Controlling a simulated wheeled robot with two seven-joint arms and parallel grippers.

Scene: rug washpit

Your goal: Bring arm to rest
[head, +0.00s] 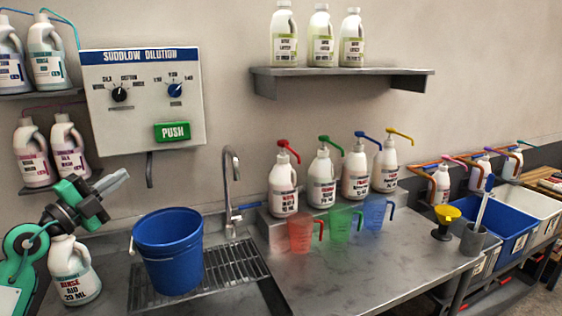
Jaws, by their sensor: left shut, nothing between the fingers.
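My left gripper (116,181) is at the left of the head view, at the end of a green and dark arm. Its grey fingers are together with nothing between them, and they point up and to the right. It is in front of the wall, below the Suddlow Dilution panel (143,133) and above the counter. A white jug labelled Rinse Aid (73,275) stands below and behind the wrist, and the wrist hides part of its top. My right gripper is not in view.
A blue bucket (168,250) stands on the drain grate (240,267) beside the tap (230,180). Several pump bottles and three coloured jugs (338,224) stand on the counter right of it. Shelved bottles (64,150) are close to the left gripper. The front counter (350,275) is clear.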

